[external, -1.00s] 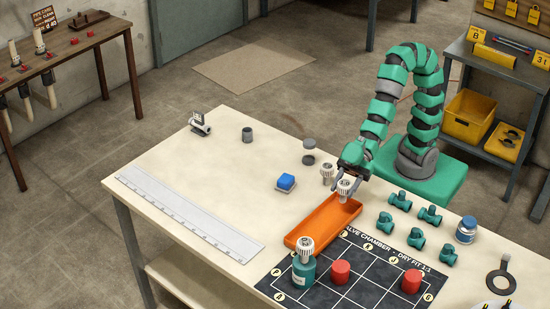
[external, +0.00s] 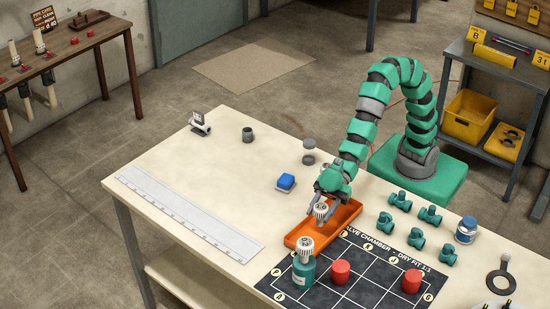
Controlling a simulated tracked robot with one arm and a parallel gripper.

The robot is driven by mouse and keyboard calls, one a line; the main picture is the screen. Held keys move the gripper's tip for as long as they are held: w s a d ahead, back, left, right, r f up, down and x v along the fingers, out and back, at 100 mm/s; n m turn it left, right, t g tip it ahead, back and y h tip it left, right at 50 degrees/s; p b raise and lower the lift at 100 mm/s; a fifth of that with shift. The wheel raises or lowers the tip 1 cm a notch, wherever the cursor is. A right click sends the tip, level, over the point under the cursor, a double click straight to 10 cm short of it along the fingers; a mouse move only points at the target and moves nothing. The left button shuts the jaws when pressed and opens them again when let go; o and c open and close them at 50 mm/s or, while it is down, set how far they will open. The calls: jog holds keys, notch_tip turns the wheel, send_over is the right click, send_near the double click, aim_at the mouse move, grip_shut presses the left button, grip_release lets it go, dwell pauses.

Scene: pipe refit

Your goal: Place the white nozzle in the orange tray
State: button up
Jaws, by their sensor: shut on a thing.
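The white nozzle (external: 320,213) is ribbed and sits between the fingers of my gripper (external: 322,208), which is shut on it. It appears over the far left part of the orange tray (external: 301,242), a long shallow tray lying on the bench. Whether the nozzle touches the tray floor cannot be told. Another white ribbed nozzle (external: 306,246) stands on top of a teal bottle (external: 303,273) in front of the tray. My arm covers the bench just behind the tray.
A black grid mat (external: 375,276) with red cylinders lies in front. Several teal pipe fittings (external: 416,239) lie right of the tray. The bench between ruler and tray is clear.

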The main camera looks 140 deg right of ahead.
aim_at(320, 218)
notch_tip(320, 218, down, 3)
jog(key=shift+f+b, duration=0.1)
jog(key=shift+b, duration=0.4)
jog(key=o, duration=1)
